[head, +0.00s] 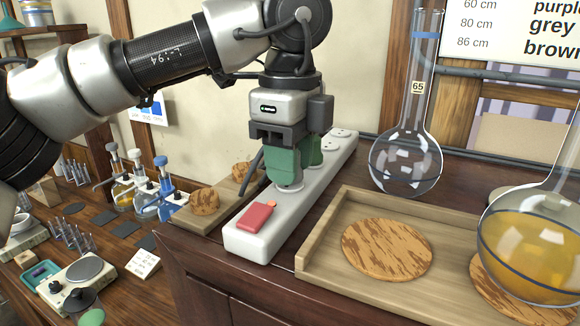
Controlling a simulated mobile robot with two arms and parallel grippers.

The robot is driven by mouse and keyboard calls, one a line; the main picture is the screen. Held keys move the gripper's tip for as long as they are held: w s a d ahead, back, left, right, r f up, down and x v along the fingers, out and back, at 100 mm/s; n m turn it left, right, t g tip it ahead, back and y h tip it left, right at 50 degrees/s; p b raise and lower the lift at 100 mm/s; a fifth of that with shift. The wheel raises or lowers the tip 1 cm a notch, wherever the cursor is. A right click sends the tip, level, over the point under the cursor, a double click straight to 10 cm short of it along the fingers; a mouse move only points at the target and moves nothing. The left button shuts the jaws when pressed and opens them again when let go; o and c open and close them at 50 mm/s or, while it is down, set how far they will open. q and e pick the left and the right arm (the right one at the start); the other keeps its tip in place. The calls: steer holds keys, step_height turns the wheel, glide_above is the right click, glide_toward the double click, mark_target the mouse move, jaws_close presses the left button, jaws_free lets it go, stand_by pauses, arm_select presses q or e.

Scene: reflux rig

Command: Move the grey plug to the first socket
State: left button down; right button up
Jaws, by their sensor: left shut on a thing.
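My left gripper (287,170) points down over the white power strip (252,243) and is shut. Green parts show at its jaws and largely hide what is between them. A dark grey cord-like piece (250,176) sticks out on their left side; it looks like part of the grey plug, whose body I cannot make out. A pale round socket (290,188) shows just below the jaws; I cannot tell whether the plug touches it. Further sockets (341,133) show bare at the strip's far end. A red switch (257,214) is at the near end. My right gripper is not in view.
A wooden tray (318,243) with a cork mat (387,249) lies right of the strip. A round-bottom flask (405,165) stands behind it, and an amber-filled flask (535,240) is at right. Cork rings (204,201) and bottles (168,199) are at left.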

arm_select(q)
steer(key=shift+f+b, duration=0.3)
steer(key=shift+b, duration=0.05)
stand_by(0.4)
steer(key=c, duration=0.7)
jaws_free()
